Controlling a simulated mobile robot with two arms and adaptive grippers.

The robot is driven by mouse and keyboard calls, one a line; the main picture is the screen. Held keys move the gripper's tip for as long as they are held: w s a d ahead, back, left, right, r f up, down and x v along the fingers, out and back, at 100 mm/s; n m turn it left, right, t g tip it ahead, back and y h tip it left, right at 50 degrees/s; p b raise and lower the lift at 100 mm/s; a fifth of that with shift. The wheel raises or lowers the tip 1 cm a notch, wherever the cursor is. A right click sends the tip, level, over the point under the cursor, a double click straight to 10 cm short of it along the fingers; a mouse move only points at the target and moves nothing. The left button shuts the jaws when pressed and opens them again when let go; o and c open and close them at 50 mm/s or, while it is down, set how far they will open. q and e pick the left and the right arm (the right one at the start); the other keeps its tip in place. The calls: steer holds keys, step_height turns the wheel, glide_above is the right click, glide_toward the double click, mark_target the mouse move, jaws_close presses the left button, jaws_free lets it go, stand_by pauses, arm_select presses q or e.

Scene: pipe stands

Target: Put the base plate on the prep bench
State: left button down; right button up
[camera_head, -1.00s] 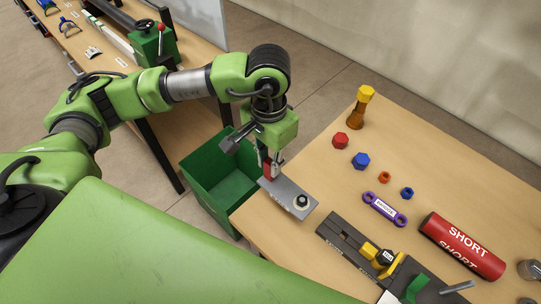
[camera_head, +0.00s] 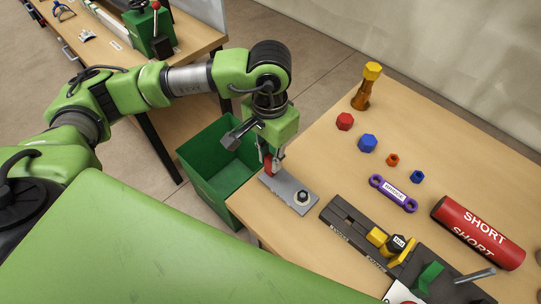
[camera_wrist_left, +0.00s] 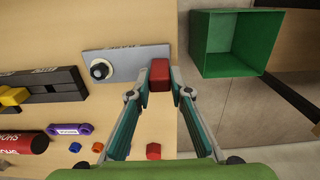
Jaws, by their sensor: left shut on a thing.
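The base plate (camera_head: 280,182) is a flat grey plate with a round black-and-white knob near one end and a red block at the other. It lies level at the bench's near left edge, close to the green bin. I cannot tell whether it rests fully on the wood. The plate also shows in the wrist view (camera_wrist_left: 128,58). My left gripper (camera_head: 270,165) points down and is shut on the red block (camera_wrist_left: 160,75) at the plate's end. The prep bench (camera_head: 330,160) is a light wooden top. My right gripper is out of view.
A green open bin (camera_head: 215,165) stands beside the bench's left edge. A dark fixture (camera_head: 340,215), a purple link (camera_head: 393,192), a red SHORT cylinder (camera_head: 478,232) and several coloured nuts are on the bench. Bare wood lies between the plate and the nuts.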

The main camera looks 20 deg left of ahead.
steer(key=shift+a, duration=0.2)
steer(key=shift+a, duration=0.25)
arm_select(q)
steer(key=shift+f, duration=0.15)
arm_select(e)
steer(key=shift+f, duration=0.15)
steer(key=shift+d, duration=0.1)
arm_select(q)
steer(key=c, duration=2.2)
jaws_free()
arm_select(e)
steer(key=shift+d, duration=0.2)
arm_select(q)
steer(key=o, duration=0.6)
steer(key=shift+c, duration=0.2)
